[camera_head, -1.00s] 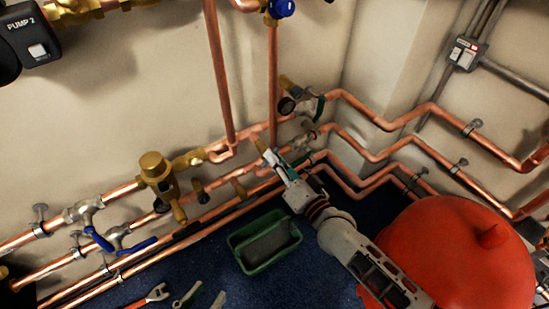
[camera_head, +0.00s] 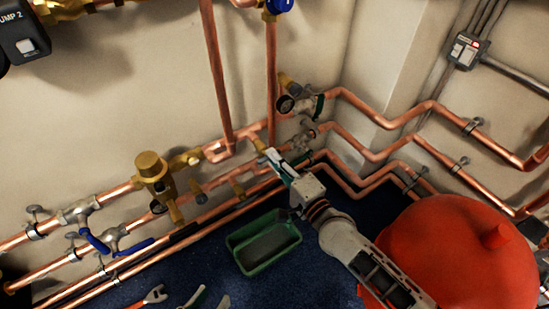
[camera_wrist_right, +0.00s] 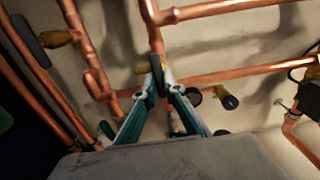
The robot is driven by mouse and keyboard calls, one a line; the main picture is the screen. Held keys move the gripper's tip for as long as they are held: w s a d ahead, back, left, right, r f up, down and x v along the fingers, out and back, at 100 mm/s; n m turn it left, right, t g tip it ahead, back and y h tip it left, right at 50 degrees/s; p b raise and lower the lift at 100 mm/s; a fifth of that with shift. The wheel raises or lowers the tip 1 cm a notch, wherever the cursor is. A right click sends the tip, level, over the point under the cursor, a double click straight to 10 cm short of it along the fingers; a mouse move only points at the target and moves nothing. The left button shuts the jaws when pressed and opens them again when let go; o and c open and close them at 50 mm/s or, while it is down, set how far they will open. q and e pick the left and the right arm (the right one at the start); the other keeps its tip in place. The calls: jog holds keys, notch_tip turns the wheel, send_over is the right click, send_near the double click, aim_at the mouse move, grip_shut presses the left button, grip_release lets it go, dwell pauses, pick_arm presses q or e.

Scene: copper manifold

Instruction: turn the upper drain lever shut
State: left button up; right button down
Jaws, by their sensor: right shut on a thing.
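The upper drain lever is a dark handle (camera_wrist_right: 155,76) on a small brass valve. My right gripper (camera_head: 272,156) reaches in from the lower right and is shut on this handle. The wrist view shows its two fingertips (camera_wrist_right: 165,88) closed around it. In the head view the fingers mostly hide the lever, and brass (camera_head: 259,145) shows just past the tips.
Copper pipes (camera_head: 350,183) run along the wall around the right gripper. A gauge-like fitting (camera_head: 287,104) sits just above it. A green tray (camera_head: 246,265) stands on the blue floor below. A red tank (camera_head: 440,250) is close to the right arm.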

jog(key=shift+s+f+m, duration=0.1)
jog(key=shift+f+m, duration=0.05)
jog(key=shift+m, duration=0.25)
jog(key=c, duration=2.1)
grip_release()
jog(key=shift+c, duration=0.2)
jog(key=v, duration=1.2)
